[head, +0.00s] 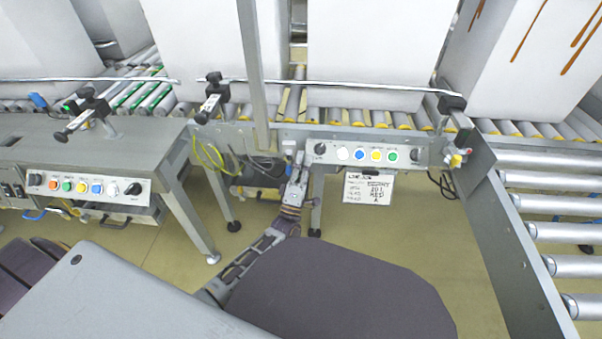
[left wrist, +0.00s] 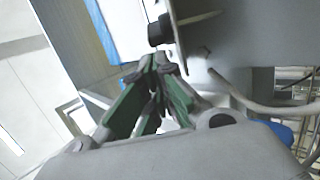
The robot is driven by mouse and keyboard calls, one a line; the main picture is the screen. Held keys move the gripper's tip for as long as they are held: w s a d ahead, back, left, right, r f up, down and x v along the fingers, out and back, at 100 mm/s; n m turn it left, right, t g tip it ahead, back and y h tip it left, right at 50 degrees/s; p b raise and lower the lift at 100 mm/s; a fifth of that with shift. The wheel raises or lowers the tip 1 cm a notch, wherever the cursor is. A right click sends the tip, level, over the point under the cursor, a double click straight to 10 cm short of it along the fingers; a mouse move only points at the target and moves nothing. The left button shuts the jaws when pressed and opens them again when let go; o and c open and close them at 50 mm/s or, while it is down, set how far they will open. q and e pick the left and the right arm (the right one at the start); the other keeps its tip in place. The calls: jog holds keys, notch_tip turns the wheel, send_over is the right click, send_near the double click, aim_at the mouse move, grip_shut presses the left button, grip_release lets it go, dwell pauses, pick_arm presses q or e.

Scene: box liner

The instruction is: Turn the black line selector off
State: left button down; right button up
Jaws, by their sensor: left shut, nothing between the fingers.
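A control panel (head: 365,154) on the conveyor's front carries a black knob (head: 320,149) at its left end, a row of coloured buttons and another black knob (head: 420,157) at its right end. Which one is the line selector I cannot read. My left gripper (head: 299,160) is shut and empty, just left of the left-end knob. In the left wrist view, the shut fingertips (left wrist: 155,62) are close to a black knob (left wrist: 160,30) standing out from a grey panel edge. Whether they touch it I cannot tell. My right gripper is out of view.
A second panel (head: 88,187) with buttons and a black knob is on the left bench. A handwritten card (head: 367,188) hangs under the middle panel. White boxes (head: 375,50) stand behind on the rollers.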

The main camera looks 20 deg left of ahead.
pick_arm(q)
jog(key=shift+x, duration=1.05)
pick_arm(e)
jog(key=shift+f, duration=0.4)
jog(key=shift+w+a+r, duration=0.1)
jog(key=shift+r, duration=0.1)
